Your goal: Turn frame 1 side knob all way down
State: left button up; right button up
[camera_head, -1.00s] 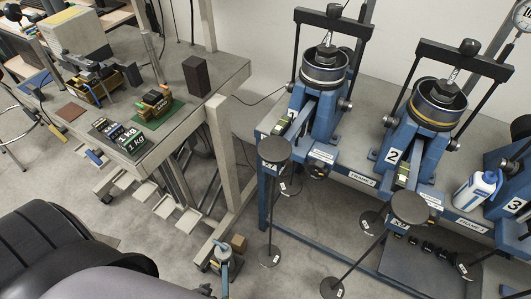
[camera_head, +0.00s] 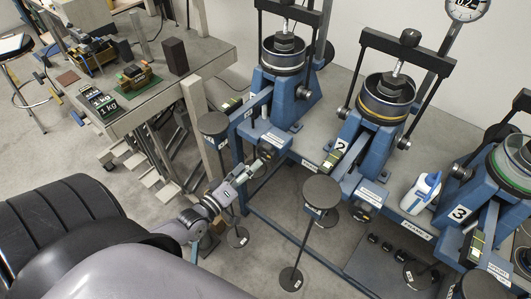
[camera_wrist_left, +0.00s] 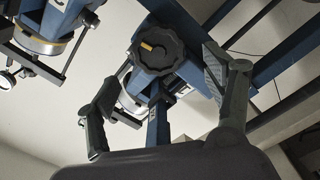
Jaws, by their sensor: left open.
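Frame 1 (camera_head: 294,102) is the leftmost blue lever frame in the head view. Its black side knob (camera_head: 267,151) shows low on the near side. In the left wrist view the lobed knob (camera_wrist_left: 158,48) faces me, with a yellow-orange mark left of its hub. My left gripper (camera_head: 247,172) is just below and left of the knob in the head view. In the wrist view its fingers (camera_wrist_left: 160,70) are spread wide on either side of the knob, with visible gaps and nothing held. My right gripper is not in view.
Frames 2 (camera_head: 362,135) and 3 (camera_head: 475,205) stand to the right, with a white bottle (camera_head: 422,192) between them. Round black plates on posts (camera_head: 321,191) stand in front. A grey table (camera_head: 205,62) with weights is at left. Open floor lies below the gripper.

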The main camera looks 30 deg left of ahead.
aim_at(264, 154)
pick_arm(q)
jog(key=w, duration=0.2)
jog(key=w+b, duration=0.1)
jog(key=w, duration=0.2)
jog(key=w+b, duration=0.1)
jog(key=w, duration=0.2)
jog(key=shift+d, duration=0.4)
jog(key=shift+s, duration=0.1)
jog(key=shift+c, duration=0.6)
jog(key=shift+s, duration=0.1)
jog(key=c, duration=0.4)
jog(key=shift+r, duration=0.1)
jog(key=c, duration=1.1)
jog(key=shift+o, duration=0.2)
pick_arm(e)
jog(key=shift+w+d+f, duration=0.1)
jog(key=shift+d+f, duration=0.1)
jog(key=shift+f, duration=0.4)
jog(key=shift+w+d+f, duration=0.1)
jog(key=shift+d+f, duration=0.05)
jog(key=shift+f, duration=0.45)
